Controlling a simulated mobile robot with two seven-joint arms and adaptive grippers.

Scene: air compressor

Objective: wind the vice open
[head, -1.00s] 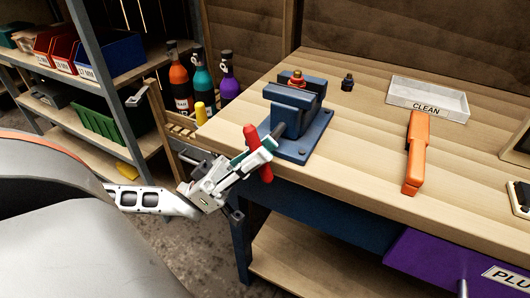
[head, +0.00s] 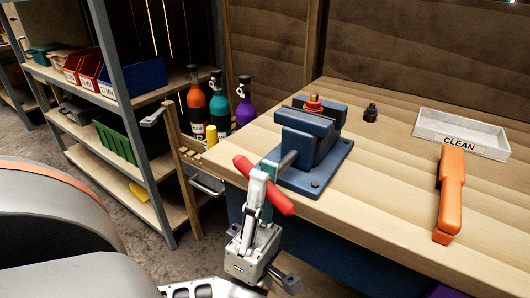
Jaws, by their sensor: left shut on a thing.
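The blue vice (head: 312,150) is fixed near the left front corner of the wooden workbench. A brass fitting with an orange-red part (head: 313,104) sits at its jaws. The vice's red handle (head: 264,184) is at the end of its screw, tilted down to the right. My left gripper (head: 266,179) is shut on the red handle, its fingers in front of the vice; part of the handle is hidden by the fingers. My right gripper is not in view.
The workbench (head: 390,185) holds a small dark fitting (head: 370,113), a white tray labelled CLEAN (head: 462,132) and an orange tool (head: 450,195). Several bottles (head: 218,105) stand behind the bench's left end. A shelf rack (head: 125,110) with bins is at left.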

